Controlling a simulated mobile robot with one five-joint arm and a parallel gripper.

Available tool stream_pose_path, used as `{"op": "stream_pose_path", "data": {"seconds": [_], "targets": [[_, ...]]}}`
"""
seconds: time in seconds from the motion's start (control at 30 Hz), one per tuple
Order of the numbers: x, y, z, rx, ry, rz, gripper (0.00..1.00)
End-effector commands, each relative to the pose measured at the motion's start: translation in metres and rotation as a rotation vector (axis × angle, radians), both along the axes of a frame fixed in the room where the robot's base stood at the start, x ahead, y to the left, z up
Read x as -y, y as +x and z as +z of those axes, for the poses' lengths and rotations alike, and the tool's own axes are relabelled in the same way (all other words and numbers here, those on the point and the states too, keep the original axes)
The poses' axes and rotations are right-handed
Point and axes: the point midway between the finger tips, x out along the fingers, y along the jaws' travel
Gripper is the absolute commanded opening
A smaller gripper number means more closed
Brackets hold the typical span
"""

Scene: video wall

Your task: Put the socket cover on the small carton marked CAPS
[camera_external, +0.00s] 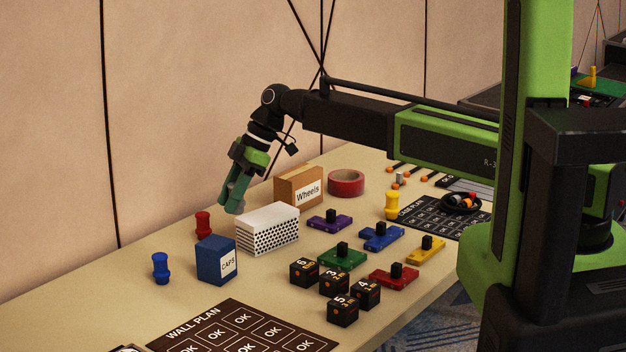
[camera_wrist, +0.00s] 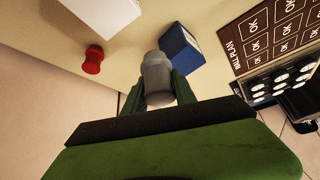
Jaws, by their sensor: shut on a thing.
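My gripper (camera_external: 234,198) is shut on a grey, rounded, spool-like piece, which I take as the socket cover (camera_wrist: 157,76). In the wrist view it sits between my green fingertips (camera_wrist: 158,92). In the outside view my fingers mostly hide it. They hang above the table, behind the white perforated box. The small blue carton marked CAPS (camera_external: 217,261) stands upright on the table, in front of and below my gripper. Its top looks bare. In the wrist view the blue carton (camera_wrist: 180,47) lies just beyond the held piece, to its right.
The white perforated box (camera_external: 270,231) stands right of the carton. A red spool-like piece (camera_external: 203,224) stands behind the carton and a blue one (camera_external: 161,268) to its left. Black number cubes (camera_external: 333,282) and the WALL PLAN sheet (camera_external: 240,318) lie in front.

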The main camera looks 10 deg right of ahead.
Motion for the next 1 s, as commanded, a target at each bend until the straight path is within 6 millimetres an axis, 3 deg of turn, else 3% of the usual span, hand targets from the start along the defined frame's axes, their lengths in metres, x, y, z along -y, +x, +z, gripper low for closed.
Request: {"op": "stream_pose_path", "data": {"seconds": [0.03,0.2,0.4,0.57,0.73,1.0], "targets": [[0.014,-0.014,0.024,-0.001,0.001,0.072,0.00],[0.041,-0.036,0.056,-0.002,0.007,0.184,0.00],[0.053,-0.028,0.076,-0.001,0.008,0.159,0.00],[0.054,-0.024,0.076,0.000,0.009,0.153,0.00],[0.035,-0.032,0.057,0.000,0.009,0.155,0.00],[-0.030,-0.059,0.014,-0.001,0.008,0.155,0.00]]}}
